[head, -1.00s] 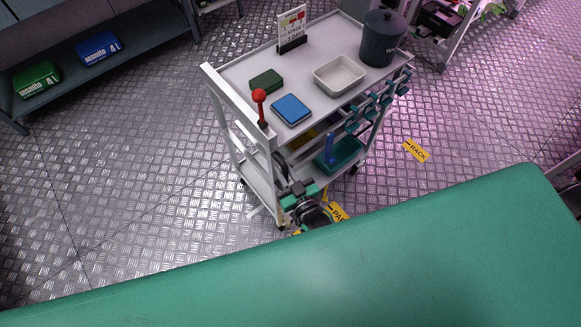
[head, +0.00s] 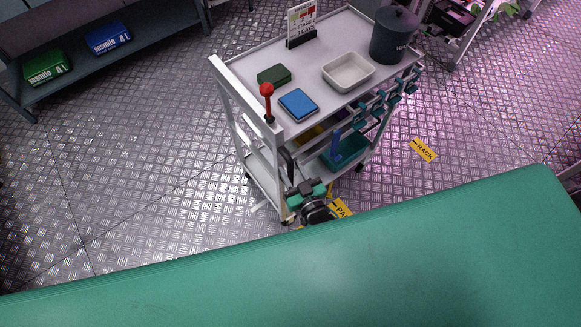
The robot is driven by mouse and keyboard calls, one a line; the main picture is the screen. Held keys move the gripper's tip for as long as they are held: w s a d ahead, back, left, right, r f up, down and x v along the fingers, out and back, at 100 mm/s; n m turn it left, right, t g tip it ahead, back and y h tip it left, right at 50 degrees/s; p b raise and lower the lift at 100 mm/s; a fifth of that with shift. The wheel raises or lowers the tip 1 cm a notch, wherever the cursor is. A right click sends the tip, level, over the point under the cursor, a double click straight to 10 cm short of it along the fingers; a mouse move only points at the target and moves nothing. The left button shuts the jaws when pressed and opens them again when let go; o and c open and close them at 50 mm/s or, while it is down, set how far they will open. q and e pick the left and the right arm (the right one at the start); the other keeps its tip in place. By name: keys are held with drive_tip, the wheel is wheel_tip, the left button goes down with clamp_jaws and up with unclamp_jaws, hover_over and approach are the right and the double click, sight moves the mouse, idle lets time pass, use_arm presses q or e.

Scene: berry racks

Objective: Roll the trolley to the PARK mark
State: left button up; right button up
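The trolley (head: 242,88) is a pale grey cart with a flat top and a lower shelf, upright on the floor in the middle of the head view. A yellow floor label (head: 342,208) reading "PA…" lies by its near end, partly hidden. Another yellow label (head: 423,150) lies to the right of the trolley; its first letter is hard to read. My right gripper (head: 287,163) is at the trolley's near end frame, below the red-knobbed lever (head: 267,90). Its fingers are dark and small, and whether they close on the frame is unclear. My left gripper is out of view.
On the trolley top are a dark lidded pot (head: 392,42), a white tray (head: 348,85), a blue box (head: 298,104), a green box (head: 274,74) and a sign (head: 302,22). A shelf (head: 75,72) stands at upper left, a rack (head: 464,46) at upper right. The left floor is clear.

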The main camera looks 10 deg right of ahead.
drive_tip(key=s+d+b, duration=0.2)
drive_tip(key=s, duration=1)
drive_tip(key=shift+s+d, duration=0.2)
